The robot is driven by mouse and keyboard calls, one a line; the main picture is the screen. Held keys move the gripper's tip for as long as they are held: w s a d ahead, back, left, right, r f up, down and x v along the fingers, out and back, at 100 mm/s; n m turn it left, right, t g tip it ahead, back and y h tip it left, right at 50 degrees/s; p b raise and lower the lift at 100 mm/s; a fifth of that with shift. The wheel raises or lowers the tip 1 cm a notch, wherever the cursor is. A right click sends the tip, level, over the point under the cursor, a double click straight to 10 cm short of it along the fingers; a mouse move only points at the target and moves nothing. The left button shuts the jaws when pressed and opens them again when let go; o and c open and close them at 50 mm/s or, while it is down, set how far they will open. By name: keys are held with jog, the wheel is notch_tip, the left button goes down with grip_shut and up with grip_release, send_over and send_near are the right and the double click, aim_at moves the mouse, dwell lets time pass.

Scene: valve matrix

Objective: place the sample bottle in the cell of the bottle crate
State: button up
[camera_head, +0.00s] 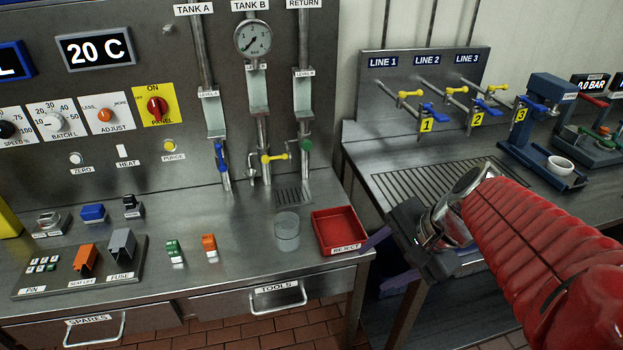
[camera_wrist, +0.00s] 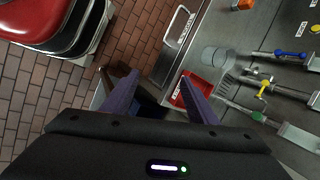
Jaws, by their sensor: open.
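My gripper (camera_head: 380,255) is at the gap between the two benches, to the right of the red tray, in the head view. In the wrist view its two purple fingers (camera_wrist: 160,75) are spread wide with nothing held between them. I cannot make out a sample bottle or a bottle crate in either view. A clear, round glass-like container (camera_head: 287,231) stands on the left bench, left of the red tray. It also shows in the wrist view (camera_wrist: 214,57), beyond the right finger.
A red tray marked REJECT (camera_head: 338,232) lies near the left bench's front right corner. Pipes with valves (camera_head: 265,158) rise behind it. The right bench (camera_head: 375,160) carries a grated area, line valves (camera_head: 428,108) and a blue stand with a white cup (camera_head: 561,164).

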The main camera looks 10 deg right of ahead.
jog(key=s+a+r+n+t+h, duration=0.1)
jog(key=s+a+r+n+h, duration=0.2)
jog(key=n, duration=1)
jog(key=s+a, duration=0.1)
jog(key=a, duration=0.2)
jog(key=shift+s+a+r+h, duration=0.2)
jog(key=shift+s+r+h, duration=0.1)
jog(key=shift+r, duration=0.05)
